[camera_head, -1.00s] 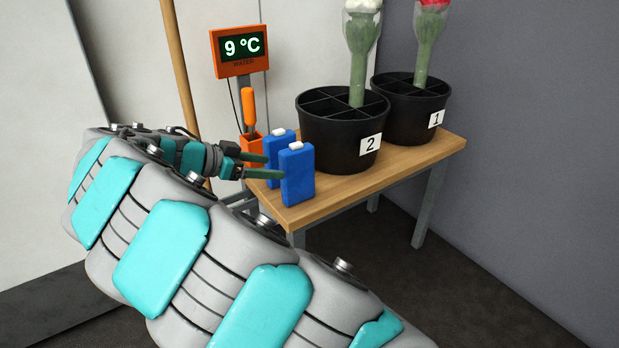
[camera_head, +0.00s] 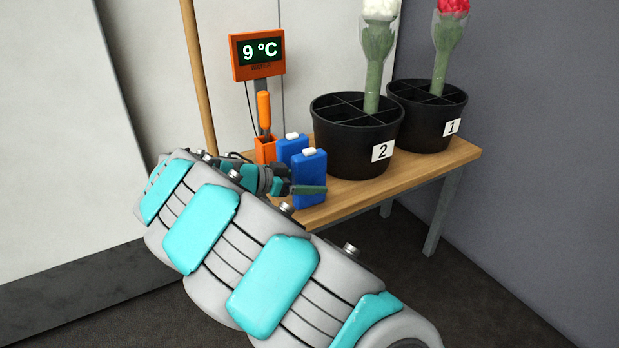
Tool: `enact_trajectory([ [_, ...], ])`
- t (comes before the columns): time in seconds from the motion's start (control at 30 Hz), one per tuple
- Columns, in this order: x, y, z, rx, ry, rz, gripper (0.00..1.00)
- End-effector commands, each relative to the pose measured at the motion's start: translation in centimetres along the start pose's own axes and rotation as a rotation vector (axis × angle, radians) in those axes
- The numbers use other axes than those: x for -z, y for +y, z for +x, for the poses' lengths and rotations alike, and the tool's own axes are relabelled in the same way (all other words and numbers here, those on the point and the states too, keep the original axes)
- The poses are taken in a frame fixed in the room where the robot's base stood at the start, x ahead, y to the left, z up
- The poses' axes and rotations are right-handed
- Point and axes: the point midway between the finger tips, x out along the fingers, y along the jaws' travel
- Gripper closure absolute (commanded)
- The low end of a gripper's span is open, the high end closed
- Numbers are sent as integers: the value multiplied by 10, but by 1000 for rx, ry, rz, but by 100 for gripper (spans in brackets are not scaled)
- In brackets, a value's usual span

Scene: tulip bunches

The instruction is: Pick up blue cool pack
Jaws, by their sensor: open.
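Two blue cool packs with white caps stand upright at the left end of the wooden table. The front cool pack (camera_head: 310,170) is nearer to me, and the rear cool pack (camera_head: 289,149) is just behind it and to its left, partly hidden. My gripper (camera_head: 300,184) is at the packs, coming from the left. One dark green finger lies across the front face of the front pack. The other finger is mostly hidden, and I cannot tell whether it is between the packs. The jaws are open, and I cannot tell whether they touch a pack.
Black bucket 2 (camera_head: 345,150) stands right of the packs with a white tulip bunch; black bucket 1 (camera_head: 432,125) holds a red one. An orange holder (camera_head: 264,149) and the 9 °C display (camera_head: 258,55) are behind. The table's (camera_head: 425,168) front edge is close to the packs.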

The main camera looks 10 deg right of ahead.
Motion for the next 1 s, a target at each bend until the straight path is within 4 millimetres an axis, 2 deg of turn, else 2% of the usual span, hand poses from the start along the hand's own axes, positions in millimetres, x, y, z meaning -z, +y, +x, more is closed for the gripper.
enact_trajectory([
  [0.2, 0, 0, 1, 2, 0, 0, 25],
  [0.87, -1, 0, 1, 1, 0, -1, 99],
  [1.0, -1, 0, 1, 1, 0, -1, 100],
])
